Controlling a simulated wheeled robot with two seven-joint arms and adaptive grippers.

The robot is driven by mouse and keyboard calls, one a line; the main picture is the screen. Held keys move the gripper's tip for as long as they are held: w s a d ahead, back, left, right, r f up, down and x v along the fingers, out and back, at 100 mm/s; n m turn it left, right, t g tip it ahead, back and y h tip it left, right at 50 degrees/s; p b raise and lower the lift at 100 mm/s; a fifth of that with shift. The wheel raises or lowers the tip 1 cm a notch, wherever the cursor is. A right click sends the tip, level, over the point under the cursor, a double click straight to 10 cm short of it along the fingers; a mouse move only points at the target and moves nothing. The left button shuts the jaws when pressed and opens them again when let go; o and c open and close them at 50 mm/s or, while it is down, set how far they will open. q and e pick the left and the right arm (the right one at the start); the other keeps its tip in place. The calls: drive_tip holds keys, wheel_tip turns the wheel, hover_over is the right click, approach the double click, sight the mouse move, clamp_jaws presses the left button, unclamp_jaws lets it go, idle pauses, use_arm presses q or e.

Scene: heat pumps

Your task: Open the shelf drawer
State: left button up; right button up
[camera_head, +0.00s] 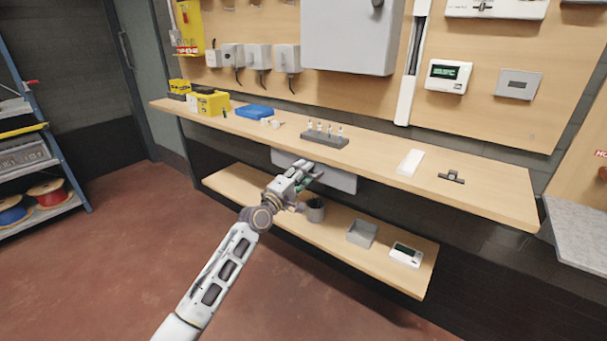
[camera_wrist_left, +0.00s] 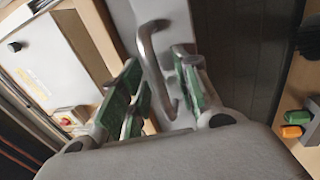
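The shelf drawer (camera_head: 342,181) is a light grey box under the upper wooden shelf; my left gripper hides part of its front in the head view. In the left wrist view its grey front (camera_wrist_left: 193,22) carries a curved metal bar handle (camera_wrist_left: 148,45). My left gripper (camera_head: 312,173) is at the drawer front. In the wrist view its green-padded fingers (camera_wrist_left: 160,85) are apart, with the handle between them and gaps beside it. Whether either finger touches the handle is unclear. My right gripper is not in view.
The upper shelf (camera_head: 480,191) holds a blue box (camera_head: 254,111), a yellow case (camera_head: 208,103) and a dark rack (camera_head: 325,139). The lower shelf (camera_head: 335,236) below the arm holds a dark cup (camera_head: 315,211), a grey tray (camera_head: 362,233) and a white device (camera_head: 405,255). Open red floor lies in front.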

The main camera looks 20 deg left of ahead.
use_arm(q)
clamp_jaws()
idle(0.4)
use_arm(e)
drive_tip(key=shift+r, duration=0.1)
